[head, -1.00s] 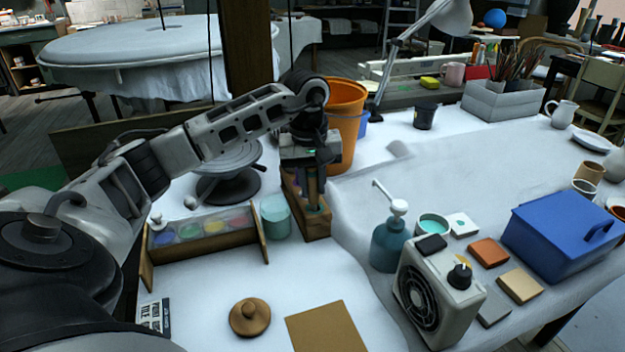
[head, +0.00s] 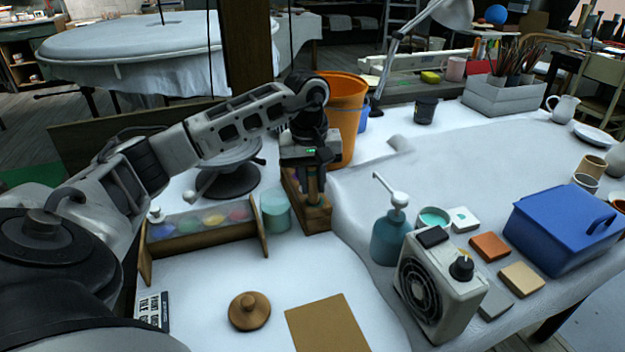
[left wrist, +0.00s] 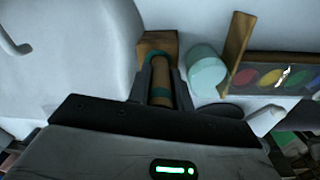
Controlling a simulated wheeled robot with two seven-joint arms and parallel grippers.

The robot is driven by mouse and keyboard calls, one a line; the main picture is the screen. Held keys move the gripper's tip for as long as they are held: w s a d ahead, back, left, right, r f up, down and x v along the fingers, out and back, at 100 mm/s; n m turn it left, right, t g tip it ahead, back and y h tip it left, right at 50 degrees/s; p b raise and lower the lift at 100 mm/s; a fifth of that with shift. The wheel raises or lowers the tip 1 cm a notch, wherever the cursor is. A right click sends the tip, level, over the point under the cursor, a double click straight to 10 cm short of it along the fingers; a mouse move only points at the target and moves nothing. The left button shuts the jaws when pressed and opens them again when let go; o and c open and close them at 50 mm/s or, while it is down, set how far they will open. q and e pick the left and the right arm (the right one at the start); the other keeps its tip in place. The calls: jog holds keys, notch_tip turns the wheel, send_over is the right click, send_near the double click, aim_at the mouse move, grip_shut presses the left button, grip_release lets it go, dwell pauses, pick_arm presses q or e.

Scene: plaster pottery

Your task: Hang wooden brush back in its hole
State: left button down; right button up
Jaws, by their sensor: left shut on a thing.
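The wooden brush (head: 313,186) has a brown handle with green bands. My left gripper (head: 312,178) is shut on it and holds it roughly upright at the wooden holder (head: 317,222). In the left wrist view the brush (left wrist: 160,88) lies between the two fingers (left wrist: 161,82), with the holder (left wrist: 155,42) just beyond. The brush's lower end meets the holder in the picture. I cannot tell whether it is inside a hole, as the holes are hidden. My right gripper is not in view.
A teal cup (head: 276,211) stands close left of the holder, beside a paint rack (head: 205,240). An orange bucket (head: 346,115) stands close behind. A pump bottle (head: 390,238) is to the right. The table front holds a wooden lid (head: 249,311) and a brown board (head: 328,325).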

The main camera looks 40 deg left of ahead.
pick_arm(q)
jog(key=c, duration=1.2)
grip_release()
jog(key=shift+o, duration=0.2)
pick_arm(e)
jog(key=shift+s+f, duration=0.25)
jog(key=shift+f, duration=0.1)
pick_arm(q)
notch_tip(320, 180, up, 16)
jog(key=s+p, duration=0.1)
jog(key=p, duration=0.1)
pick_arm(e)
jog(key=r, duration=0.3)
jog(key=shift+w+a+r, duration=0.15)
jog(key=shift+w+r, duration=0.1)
